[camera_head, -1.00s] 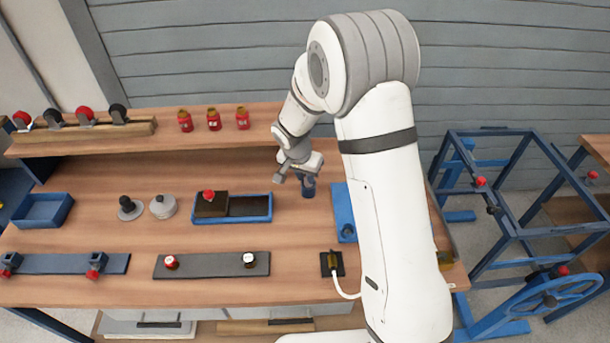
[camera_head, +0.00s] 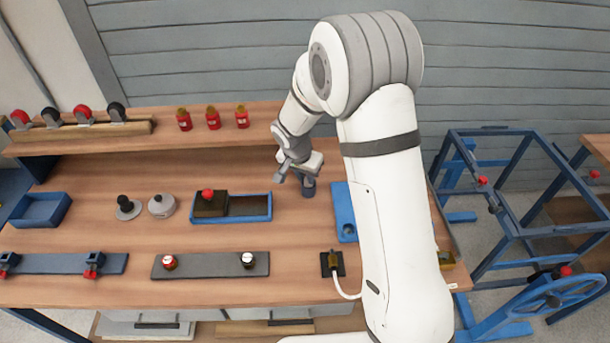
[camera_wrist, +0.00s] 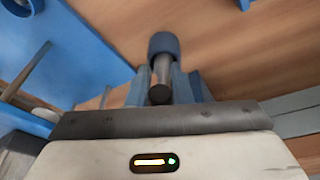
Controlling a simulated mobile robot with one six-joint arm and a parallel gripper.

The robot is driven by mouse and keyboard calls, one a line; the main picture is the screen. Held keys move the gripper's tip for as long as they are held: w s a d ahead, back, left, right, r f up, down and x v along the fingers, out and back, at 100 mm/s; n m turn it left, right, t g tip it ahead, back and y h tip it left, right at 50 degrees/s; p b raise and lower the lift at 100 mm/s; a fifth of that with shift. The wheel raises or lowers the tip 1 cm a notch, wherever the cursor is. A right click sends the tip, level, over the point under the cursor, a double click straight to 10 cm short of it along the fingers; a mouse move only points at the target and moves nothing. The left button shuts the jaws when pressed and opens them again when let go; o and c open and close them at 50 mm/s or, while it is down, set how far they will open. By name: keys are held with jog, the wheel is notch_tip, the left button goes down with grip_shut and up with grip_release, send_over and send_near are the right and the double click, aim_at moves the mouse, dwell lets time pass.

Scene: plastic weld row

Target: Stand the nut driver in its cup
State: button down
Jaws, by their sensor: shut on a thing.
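The nut driver shows in the wrist view as a grey shaft (camera_wrist: 161,74) with a dark round end toward the camera. My gripper (camera_wrist: 161,88) is shut on it, with a blue-grey finger on each side. The dark blue cup (camera_wrist: 163,43) is just past the fingers, and the shaft's far end overlaps its mouth. I cannot tell how far inside the shaft is. In the head view my gripper (camera_head: 297,176) is close above and beside the cup (camera_head: 309,188) on the bench. The nut driver cannot be made out there.
A blue tray with a red-knobbed block (camera_head: 231,218) lies left of the cup. A blue plate (camera_head: 344,225) lies to the right, partly behind my arm. Small red bottles (camera_head: 213,118) stand on the shelf behind. Bare bench lies in front of the cup.

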jog(key=shift+f+b, duration=1)
jog(key=shift+b, duration=0.4)
dwell(0.4)
jog(key=shift+f+b, duration=0.4)
jog(key=shift+b, duration=0.3)
dwell(0.8)
jog(key=c, duration=0.8)
grip_release()
jog(key=shift+c, duration=0.2)
jog(key=shift+r, duration=0.1)
jog(key=shift+r+p, duration=1.55)
jog(key=shift+r, duration=1.9)
